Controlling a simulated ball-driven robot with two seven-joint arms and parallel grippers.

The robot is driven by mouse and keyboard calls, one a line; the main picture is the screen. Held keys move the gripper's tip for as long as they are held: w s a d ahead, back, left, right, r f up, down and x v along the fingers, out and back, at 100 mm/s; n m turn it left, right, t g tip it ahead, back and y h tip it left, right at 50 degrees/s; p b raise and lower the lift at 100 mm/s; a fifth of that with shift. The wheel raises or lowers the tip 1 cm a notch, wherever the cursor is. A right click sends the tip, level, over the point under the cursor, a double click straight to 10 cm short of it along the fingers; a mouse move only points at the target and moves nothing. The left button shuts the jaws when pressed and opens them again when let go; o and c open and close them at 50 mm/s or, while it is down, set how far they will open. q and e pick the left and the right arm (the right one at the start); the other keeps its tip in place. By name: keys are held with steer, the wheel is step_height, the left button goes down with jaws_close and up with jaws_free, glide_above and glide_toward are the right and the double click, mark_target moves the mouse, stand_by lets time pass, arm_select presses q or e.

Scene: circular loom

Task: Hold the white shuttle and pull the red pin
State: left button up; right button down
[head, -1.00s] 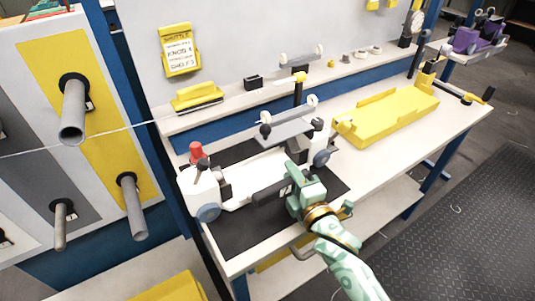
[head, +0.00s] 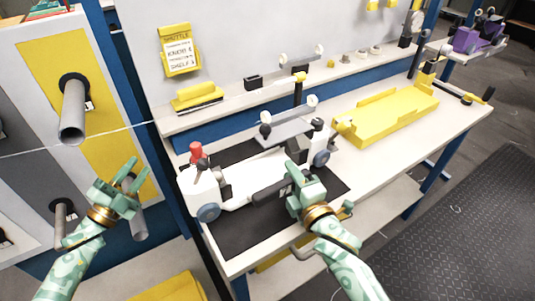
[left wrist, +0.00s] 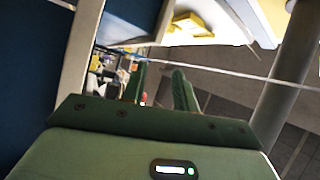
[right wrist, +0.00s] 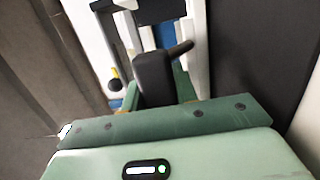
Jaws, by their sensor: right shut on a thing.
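The white shuttle (head: 238,189) lies on a black mat on the bench, with blue-grey wheels and a dark handle along its near side. The red pin (head: 196,152) stands upright at its left end. My right gripper (head: 286,185) is shut on the dark handle (head: 268,192), which also shows between its fingers in the right wrist view (right wrist: 153,75). My left gripper (head: 133,178) is open and empty, in the air left of the bench, apart from the red pin. The left wrist view shows its two fingers (left wrist: 160,85) spread with nothing between them.
A white thread (head: 130,126) runs from the left panel toward the bench. Grey pegs (head: 72,112) stick out of that panel near my left arm. A yellow tray (head: 390,115) lies on the bench to the right. The black mat (head: 235,240) is bare in front.

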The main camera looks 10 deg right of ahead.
arm_select(q)
steer(key=s+d+r+m+g+h, duration=0.1)
steer(key=d+r+m+g+h, duration=0.85)
steer(key=d+r+m, duration=0.4)
steer(key=s+d+r+m+g+y, duration=0.1)
steer(key=s+d+m+g+y, duration=0.4)
steer(key=d, duration=0.3)
steer(key=s+d+m+g+y, duration=0.2)
steer(key=d+m+g+y, duration=0.3)
steer(key=d+m+g, duration=0.25)
step_height(320, 180, up, 3)
steer(key=m+t+y, duration=0.2)
steer(key=t+y, duration=0.3)
steer(key=y, duration=0.8)
glide_above(195, 144)
step_height(195, 144, down, 12)
steer(key=shift+r, duration=0.15)
jaws_close()
